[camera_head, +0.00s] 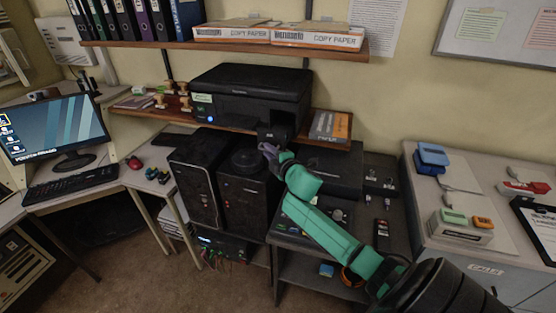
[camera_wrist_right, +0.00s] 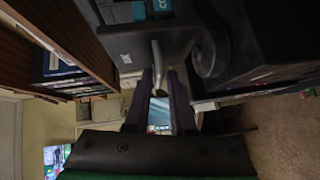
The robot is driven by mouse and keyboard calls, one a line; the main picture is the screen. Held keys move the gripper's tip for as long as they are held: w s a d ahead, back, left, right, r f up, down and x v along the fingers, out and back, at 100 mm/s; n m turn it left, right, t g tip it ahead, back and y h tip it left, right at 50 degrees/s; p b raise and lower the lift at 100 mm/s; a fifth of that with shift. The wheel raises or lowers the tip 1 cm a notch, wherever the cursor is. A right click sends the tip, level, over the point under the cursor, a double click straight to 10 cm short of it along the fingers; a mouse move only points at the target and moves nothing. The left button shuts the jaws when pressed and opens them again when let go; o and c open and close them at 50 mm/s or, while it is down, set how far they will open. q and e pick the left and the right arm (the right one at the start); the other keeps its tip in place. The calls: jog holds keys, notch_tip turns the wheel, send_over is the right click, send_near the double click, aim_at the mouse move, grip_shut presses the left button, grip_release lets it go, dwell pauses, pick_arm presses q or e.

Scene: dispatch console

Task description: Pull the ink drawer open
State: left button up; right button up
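The black printer (camera_head: 250,95) stands on the middle wooden shelf. Its ink drawer (camera_head: 276,131) is a dark block at the front right, standing out from the printer body. In the right wrist view the dark drawer front (camera_wrist_right: 135,45) carries a pale curved handle (camera_wrist_right: 157,58), with cyan-marked parts behind it. My right gripper (camera_head: 268,149) is at the drawer's front, just below it. In the wrist view the fingers of this gripper (camera_wrist_right: 163,80) are apart, with the handle's end between them and a gap showing. Contact with the handle cannot be told. My left gripper is out of view.
Two black towers (camera_head: 197,180) stand below the shelf (camera_head: 225,127), close under my right gripper. An orange-and-grey box (camera_head: 330,126) lies right of the drawer. Copy paper boxes (camera_head: 318,36) sit on the upper shelf. Open floor lies in front.

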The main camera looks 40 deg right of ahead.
jog(key=b+v, duration=0.1)
jog(key=v, duration=1.3)
jog(key=shift+b, duration=0.4)
jog(key=shift+w, duration=0.1)
jog(key=shift+r, duration=0.1)
